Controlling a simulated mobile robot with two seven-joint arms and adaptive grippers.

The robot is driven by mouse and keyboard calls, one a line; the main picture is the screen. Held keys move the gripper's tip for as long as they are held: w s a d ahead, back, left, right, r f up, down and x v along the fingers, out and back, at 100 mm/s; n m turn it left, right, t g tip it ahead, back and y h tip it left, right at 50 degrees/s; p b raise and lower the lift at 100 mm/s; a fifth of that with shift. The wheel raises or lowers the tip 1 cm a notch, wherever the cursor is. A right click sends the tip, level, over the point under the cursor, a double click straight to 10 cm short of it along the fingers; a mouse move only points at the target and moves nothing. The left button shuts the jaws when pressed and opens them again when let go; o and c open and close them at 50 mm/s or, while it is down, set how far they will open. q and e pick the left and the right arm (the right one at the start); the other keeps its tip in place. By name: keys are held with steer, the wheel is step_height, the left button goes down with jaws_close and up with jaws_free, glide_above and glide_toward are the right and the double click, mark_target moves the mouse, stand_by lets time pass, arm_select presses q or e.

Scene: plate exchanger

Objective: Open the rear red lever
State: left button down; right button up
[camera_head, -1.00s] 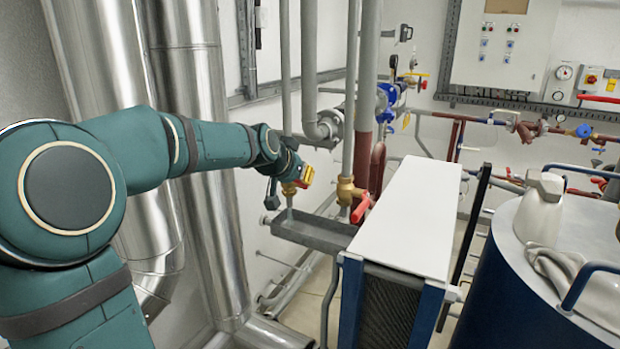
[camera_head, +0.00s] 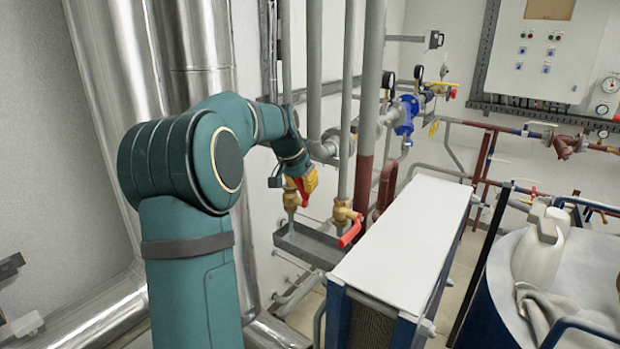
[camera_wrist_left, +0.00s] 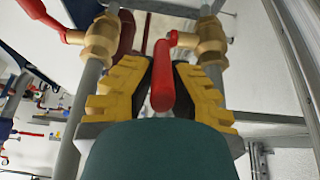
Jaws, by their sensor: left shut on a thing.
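The rear red lever (camera_wrist_left: 162,78) sits on a brass valve (camera_wrist_left: 207,45) on a vertical grey pipe. In the left wrist view it lies lengthwise between the yellow-padded fingers of my left gripper (camera_wrist_left: 160,85). In the head view my left gripper (camera_head: 303,188) is at the rear brass valve (camera_head: 291,198), shut on the lever, whose red shows beside the yellow pads. Part of the lever is hidden by the fingers there. A second, nearer red lever (camera_head: 350,231) angles down from its own brass valve (camera_head: 343,211) and is apart from the gripper. My right gripper is not in view.
A grey trough (camera_head: 300,243) lies below the valves. The white-topped plate exchanger (camera_head: 405,235) stands just right of them. Vertical pipes (camera_head: 368,100) rise close behind and beside the gripper. A blue tank (camera_head: 480,300) is at the right.

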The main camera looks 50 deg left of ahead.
arm_select(q)
steer(key=shift+w+r, duration=0.1)
steer(key=shift+w, duration=0.2)
steer(key=c, duration=0.9)
jaws_free()
steer(key=shift+g, duration=0.3)
steer(key=v, duration=1.1)
steer(key=shift+s+r, duration=0.25)
steer(key=shift+r, duration=0.1)
